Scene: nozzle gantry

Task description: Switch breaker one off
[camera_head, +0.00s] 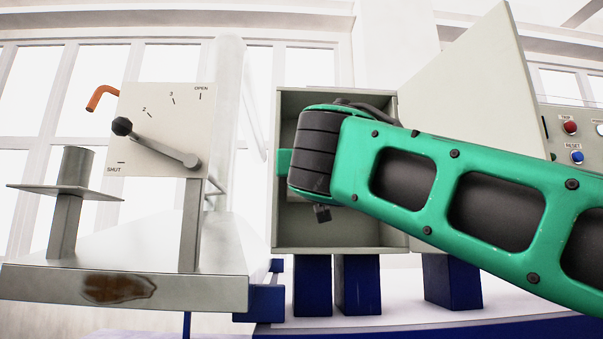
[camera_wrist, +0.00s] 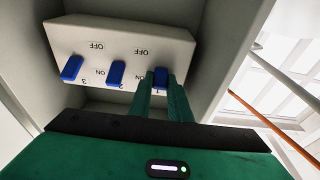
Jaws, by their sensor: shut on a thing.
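In the wrist view, a pale breaker block (camera_wrist: 120,42) inside the box carries three blue levers, with its markings upside down. Breaker one's lever (camera_wrist: 161,76) is at the right, breaker two's lever (camera_wrist: 116,72) in the middle and breaker three's lever (camera_wrist: 72,67) at the left. All three sit on the ON side, away from the OFF marks. My gripper (camera_wrist: 161,80) has its green fingers on either side of breaker one's lever and is shut on it. In the head view, my arm hides the levers in the open box (camera_head: 334,246).
The box door (camera_head: 465,80) stands open behind my arm. Left is a panel (camera_head: 180,115) with a handle (camera_head: 155,142) between SHUT and 2, above a metal bench (camera_head: 190,255). Red and blue buttons (camera_head: 576,157) show at the far right. Box walls closely surround my gripper.

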